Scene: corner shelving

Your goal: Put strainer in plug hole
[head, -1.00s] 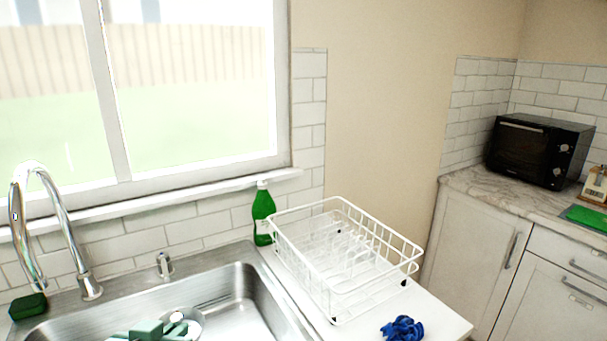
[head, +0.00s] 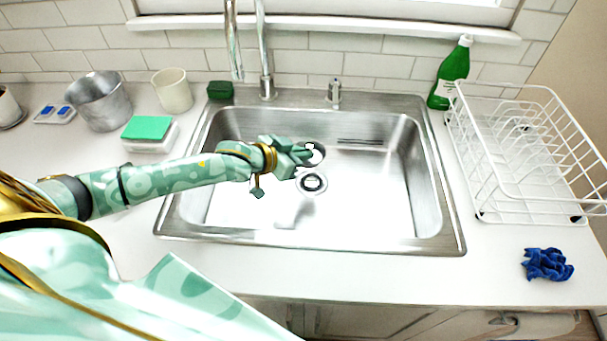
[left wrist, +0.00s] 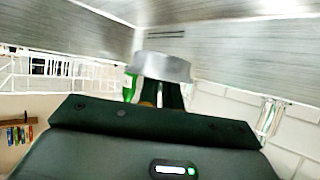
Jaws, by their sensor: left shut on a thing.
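My left gripper (head: 303,154) reaches into the steel sink from the left, over the basin. It is shut on the strainer (head: 317,156), a round, dark-looking piece with a bright rim, partly hidden by the fingers. In the left wrist view the strainer (left wrist: 163,67) is a grey metal piece at the tips of the dark fingers (left wrist: 163,92). The plug hole (head: 312,184), a dark ringed opening in the sink floor, shows just below the strainer in the head view. The strainer is apart from it; its exact height is unclear. My right gripper is not in view.
The sink (head: 440,190) has a tap (head: 266,60) at its back rim. Right of it are a white dish rack (head: 500,217), a green bottle (head: 452,75) and a blue cloth (head: 547,264). Left are a metal pot (head: 98,102), a cream cup (head: 172,92) and a sponge (head: 147,128).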

